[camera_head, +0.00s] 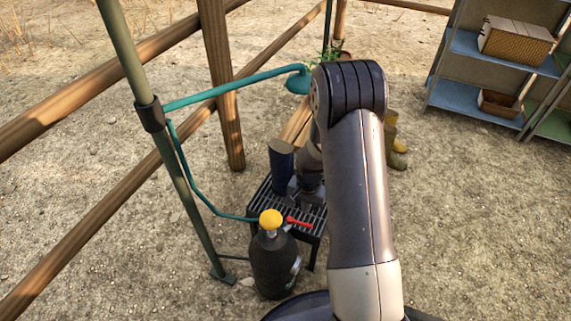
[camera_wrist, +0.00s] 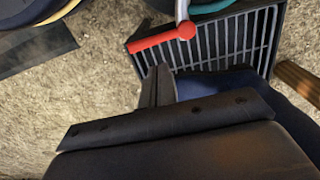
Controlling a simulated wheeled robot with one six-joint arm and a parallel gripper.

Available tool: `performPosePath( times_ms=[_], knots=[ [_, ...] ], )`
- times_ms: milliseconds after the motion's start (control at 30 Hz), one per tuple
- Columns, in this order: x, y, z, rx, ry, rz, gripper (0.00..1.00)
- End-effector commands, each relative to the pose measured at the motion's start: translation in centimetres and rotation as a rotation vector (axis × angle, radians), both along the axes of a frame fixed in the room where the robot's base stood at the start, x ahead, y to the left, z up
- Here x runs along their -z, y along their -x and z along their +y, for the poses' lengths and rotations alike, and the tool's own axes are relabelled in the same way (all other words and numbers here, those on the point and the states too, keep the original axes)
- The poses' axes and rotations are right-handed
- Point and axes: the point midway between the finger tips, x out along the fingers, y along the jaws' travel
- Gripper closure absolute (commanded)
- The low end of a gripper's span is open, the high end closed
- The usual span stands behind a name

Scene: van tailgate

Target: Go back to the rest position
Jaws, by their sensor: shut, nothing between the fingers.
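My gripper (camera_wrist: 158,72) is shut and empty in the wrist view. Its fingertips are close to the red lever (camera_wrist: 158,41) and the slatted metal grate (camera_wrist: 240,42) in that picture. The gap between them cannot be told. In the head view my arm reaches forward over the grate (camera_head: 260,200), and its upper link hides part of the scene behind it. The fingertips cannot be made out clearly there. The red lever also shows in the head view (camera_head: 299,223), at the grate's near side.
A dark blue boot (camera_head: 281,165) stands by the grate. A dark canister (camera_head: 274,268) with a yellow top (camera_head: 271,219) stands in front. A teal shower pipe (camera_head: 235,81) runs from a green post (camera_head: 165,150) at left. Blue shelves (camera_head: 470,98) stand at right. Open gravel lies between.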

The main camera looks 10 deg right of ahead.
Motion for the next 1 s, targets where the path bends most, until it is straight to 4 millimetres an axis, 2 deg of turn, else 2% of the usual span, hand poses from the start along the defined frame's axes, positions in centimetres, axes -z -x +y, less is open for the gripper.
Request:
performPosePath(
  times_ms=[167, 533, 600, 700, 1000],
  knots=[
    [1.4, 0.1, 0.1, 0.0, 0.0, 0.0, 1.0],
    [6.8, 0.7, 0.5, -0.001, 0.0, 0.001, 1.0],
    [6.0, -0.6, 0.1, 0.001, 0.0, -0.004, 1.0],
    [6.0, -1.8, -0.3, 0.001, 0.0, -0.001, 1.0],
    [6.0, -3.3, -0.8, 0.0, -0.001, 0.001, 1.0]
  ],
)
